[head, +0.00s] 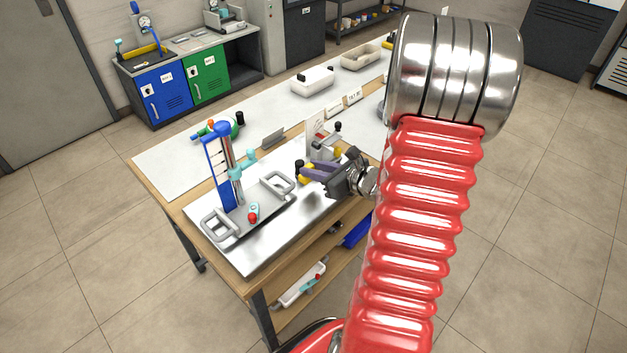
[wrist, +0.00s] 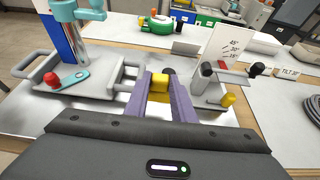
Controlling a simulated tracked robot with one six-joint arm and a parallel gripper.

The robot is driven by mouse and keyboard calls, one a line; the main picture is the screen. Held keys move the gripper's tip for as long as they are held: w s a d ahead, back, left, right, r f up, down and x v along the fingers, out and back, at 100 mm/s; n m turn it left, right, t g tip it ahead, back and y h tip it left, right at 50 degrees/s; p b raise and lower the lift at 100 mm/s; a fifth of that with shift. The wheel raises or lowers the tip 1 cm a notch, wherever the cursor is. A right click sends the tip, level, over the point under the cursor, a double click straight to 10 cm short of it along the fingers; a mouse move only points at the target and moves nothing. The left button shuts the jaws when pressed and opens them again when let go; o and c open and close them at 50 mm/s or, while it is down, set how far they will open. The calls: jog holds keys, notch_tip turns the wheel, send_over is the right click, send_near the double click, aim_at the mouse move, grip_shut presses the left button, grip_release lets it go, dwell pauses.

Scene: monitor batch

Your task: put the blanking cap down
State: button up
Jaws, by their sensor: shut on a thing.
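My gripper (wrist: 160,84) has two purple fingers shut on a small yellow piece, apparently the blanking cap (wrist: 159,86). A dark part shows just behind it; I cannot tell if it belongs to the cap. In the head view my gripper (head: 306,173) is over the right part of the steel plate (head: 245,255), right of the grey handled tray (head: 222,231). The cap (head: 304,179) is partly hidden by the fingers. Whether it touches the plate is unclear. A grey fixture (wrist: 211,94) with black knobs and another yellow piece (wrist: 228,100) stands just right of the fingers.
An angle card (wrist: 233,45) stands behind the fixture. White bins (head: 312,80) stand farther back. Bare plate shows in front of the tray.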

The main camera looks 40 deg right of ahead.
jog(key=shift+f, duration=2.1)
jog(key=shift+f, duration=0.1)
jog(key=o, duration=1)
jog(key=shift+s+r, duration=0.1)
jog(key=shift+r, duration=0.1)
jog(key=v, duration=1.2)
jog(key=shift+f, duration=0.15)
